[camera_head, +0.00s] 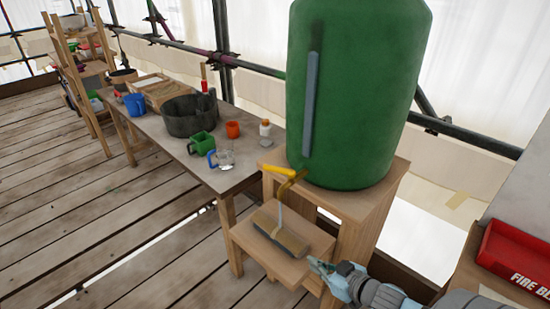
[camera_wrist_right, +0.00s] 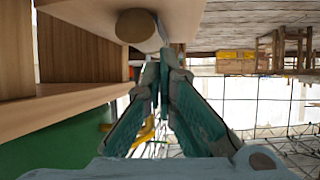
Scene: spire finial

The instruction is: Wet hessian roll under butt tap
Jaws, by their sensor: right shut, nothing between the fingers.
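The green water butt (camera_head: 355,90) stands on a wooden stand (camera_head: 375,195). Its yellow-handled tap (camera_head: 283,171) sticks out low on the left. A pale thin streak, which looks like running water, drops from the tap to the brown hessian roll (camera_head: 280,233). The roll lies on the stand's low shelf (camera_head: 258,252), below the tap. My right gripper (camera_head: 316,264) is shut and empty, close to the roll's near right end; touching cannot be told. Its fingertips show in the wrist view (camera_wrist_right: 163,58). My left gripper is out of view.
A red fire blanket box (camera_head: 515,255) is at the right. The plank floor at left is clear.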

